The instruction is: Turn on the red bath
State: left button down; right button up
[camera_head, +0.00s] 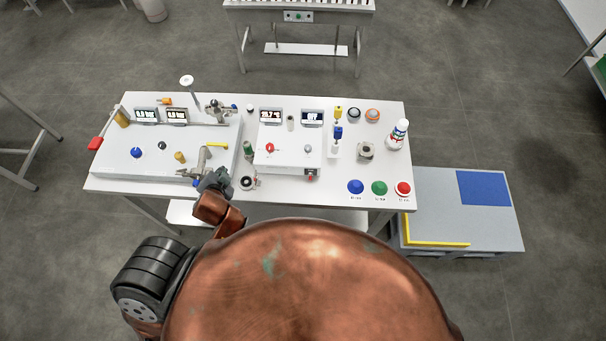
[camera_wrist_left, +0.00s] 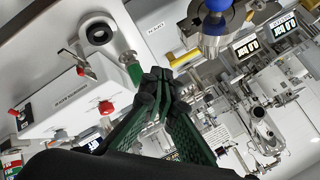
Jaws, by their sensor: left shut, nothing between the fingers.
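A white box (camera_head: 285,158) stands mid-table, with a red knob (camera_head: 270,148) and a grey knob (camera_head: 308,148) on top. Its left display (camera_head: 271,116) shows a temperature near 20 °C; its right display (camera_head: 311,117) reads OFF. A small red switch (camera_head: 311,179) sits at its front right corner. My left gripper (camera_head: 221,181) is shut and empty, left of the box at the table's front. In the left wrist view its green-black fingers (camera_wrist_left: 157,88) meet, with the box (camera_wrist_left: 60,108) and red knob (camera_wrist_left: 107,107) to the left, apart from them. My right gripper is out of view.
A larger white unit (camera_head: 130,166) with pipes and valves fills the table's left. Blue (camera_head: 356,187), green (camera_head: 379,187) and red (camera_head: 403,188) domed buttons sit at the front right. A bottle (camera_head: 398,134) stands behind them. A round dark-centred part (camera_head: 248,183) lies close to my gripper.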

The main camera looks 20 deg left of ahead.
pick_arm(q)
jog(key=w+r+m+t+y, duration=0.1)
jog(key=w+r+m+t, duration=0.45)
jog(key=w+r, duration=0.4)
jog(key=w+d+r+m+t+h, duration=0.2)
jog(key=d+r+m+t+h, duration=0.15)
jog(key=d+r+m, duration=0.35)
jog(key=w+d+r+m+t+h, duration=0.25)
jog(key=d+r+m+h, duration=0.2)
jog(key=m, duration=0.45)
jog(key=s+d+f+m+g+h, duration=0.1)
jog(key=d+f+m+g+h, duration=0.35)
jog(key=d+m, duration=0.35)
jog(key=s+d+f+m+g+h, duration=0.1)
jog(key=d+f+m+g+h, duration=0.2)
jog(key=d+f+m, duration=0.5)
jog(key=s+a+f+m+g+y, duration=0.2)
jog(key=a+f+m+g, duration=0.1)
jog(key=f+m, duration=0.2)
jog(key=s+a+f+m+g+y, duration=0.1)
jog(key=s+a+f+m+g, duration=0.1)
jog(key=f, duration=0.7)
jog(key=a+m+g, duration=0.1)
jog(key=a+m, duration=0.1)
jog(key=m, duration=0.1)
jog(key=shift+a+g+y, duration=0.25)
jog(key=shift+g+y, duration=0.05)
jog(key=shift+y, duration=0.05)
jog(key=shift+f+m, duration=0.1)
jog(key=shift+m, duration=0.15)
